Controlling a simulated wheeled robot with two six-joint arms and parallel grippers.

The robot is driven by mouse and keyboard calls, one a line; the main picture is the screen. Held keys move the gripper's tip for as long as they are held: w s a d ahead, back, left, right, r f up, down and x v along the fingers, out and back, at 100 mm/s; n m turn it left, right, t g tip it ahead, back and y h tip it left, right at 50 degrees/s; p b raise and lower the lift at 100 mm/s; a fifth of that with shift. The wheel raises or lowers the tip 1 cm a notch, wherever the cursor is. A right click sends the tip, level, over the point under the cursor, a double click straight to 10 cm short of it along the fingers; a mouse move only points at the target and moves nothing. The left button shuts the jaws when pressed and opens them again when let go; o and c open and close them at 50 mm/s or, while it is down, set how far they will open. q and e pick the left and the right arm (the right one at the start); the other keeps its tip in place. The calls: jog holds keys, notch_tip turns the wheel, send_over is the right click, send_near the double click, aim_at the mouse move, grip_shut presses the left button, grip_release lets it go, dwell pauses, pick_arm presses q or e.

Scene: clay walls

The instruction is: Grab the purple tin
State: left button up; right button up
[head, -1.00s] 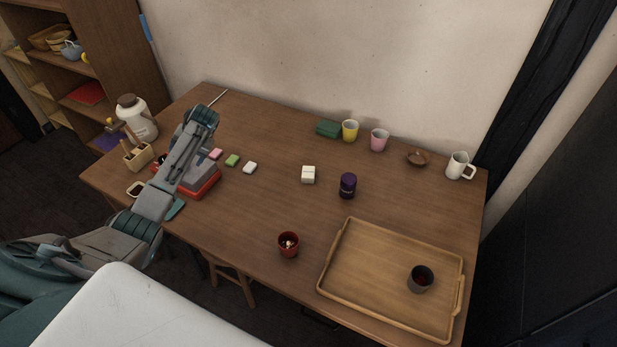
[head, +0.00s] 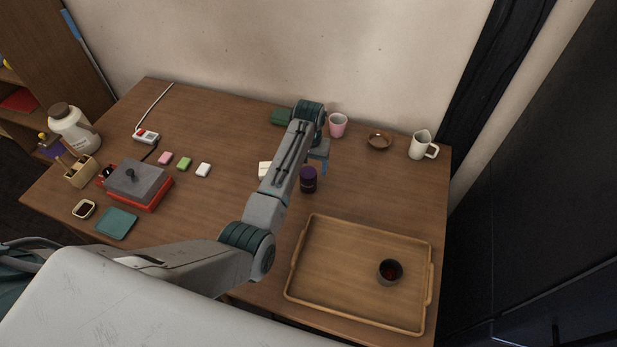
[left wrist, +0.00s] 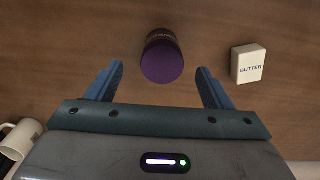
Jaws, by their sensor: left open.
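The purple tin (head: 308,180) stands upright on the wooden table, right beside my left arm's wrist in the head view. In the left wrist view the tin (left wrist: 162,58) shows its purple lid and dark side with lettering too small to read. My left gripper (left wrist: 160,75) is open, with one blue finger to each side of the tin in that picture. I cannot tell how far above or beside it the fingers are. In the head view only part of the left gripper (head: 322,162) shows behind the tin. My right gripper is not in view.
A white butter box (left wrist: 248,63) stands close to the tin. The pink cup (head: 338,125), brown dish (head: 380,141) and white mug (head: 422,146) are at the back. The wooden tray (head: 340,306) with a dark cup (head: 389,272) lies in front, to the right.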

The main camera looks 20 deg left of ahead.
aim_at(308, 172)
pick_arm(q)
jog(key=shift+f, duration=1)
jog(key=f, duration=0.2)
jog(key=f+p, duration=0.1)
jog(key=f, duration=0.1)
jog(key=shift+w+a+p, duration=0.2)
jog(key=shift+p, duration=0.1)
jog(key=shift+f, duration=0.35)
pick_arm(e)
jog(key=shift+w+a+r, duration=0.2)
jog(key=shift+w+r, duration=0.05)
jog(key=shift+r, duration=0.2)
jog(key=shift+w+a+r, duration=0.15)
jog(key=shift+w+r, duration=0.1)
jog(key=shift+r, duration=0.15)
pick_arm(q)
jog(key=shift+c, duration=0.2)
jog(key=c, duration=1)
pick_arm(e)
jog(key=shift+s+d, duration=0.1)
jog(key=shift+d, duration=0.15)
